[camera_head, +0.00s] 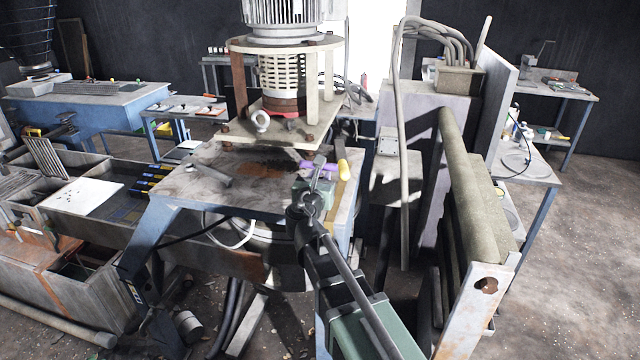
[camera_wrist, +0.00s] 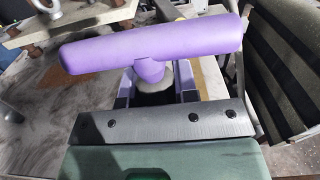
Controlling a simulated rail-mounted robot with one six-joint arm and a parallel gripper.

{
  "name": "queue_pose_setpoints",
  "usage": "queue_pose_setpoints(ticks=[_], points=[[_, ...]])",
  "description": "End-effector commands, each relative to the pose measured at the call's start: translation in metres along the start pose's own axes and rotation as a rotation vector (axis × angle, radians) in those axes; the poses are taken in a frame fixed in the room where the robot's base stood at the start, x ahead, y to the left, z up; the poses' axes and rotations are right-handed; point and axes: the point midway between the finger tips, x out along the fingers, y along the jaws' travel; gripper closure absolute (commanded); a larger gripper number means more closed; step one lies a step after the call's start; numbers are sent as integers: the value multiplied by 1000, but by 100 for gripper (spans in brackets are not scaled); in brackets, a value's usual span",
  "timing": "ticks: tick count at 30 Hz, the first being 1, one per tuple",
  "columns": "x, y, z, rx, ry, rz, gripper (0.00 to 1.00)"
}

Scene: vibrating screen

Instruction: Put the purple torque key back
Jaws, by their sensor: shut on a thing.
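The purple torque key (camera_head: 327,167) is at my gripper (camera_head: 318,180), over the right part of the worn steel table top (camera_head: 190,185) in the head view. In the wrist view the key (camera_wrist: 150,47) shows as a T-shaped purple handle lying crosswise, its stem pointing down between the jaws. My gripper (camera_wrist: 153,88) is shut on it. The handle and the dark gripper body hide the fingertips and the key's lower end. I cannot tell whether the key touches the table.
A grey metal piece (camera_head: 213,174) lies on the table at left. A bulky grey frame (camera_head: 480,215) rises to the right of my arm.

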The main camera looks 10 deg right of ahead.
Motion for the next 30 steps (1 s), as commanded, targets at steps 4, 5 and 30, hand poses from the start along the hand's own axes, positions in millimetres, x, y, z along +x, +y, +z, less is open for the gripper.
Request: queue_pose_setpoints(ticks=[4,5,30], points=[[0,0,-2,0,0,0,65],[0,0,-2,0,0,0,60],[-102,-1,1,0,0,3,47]])
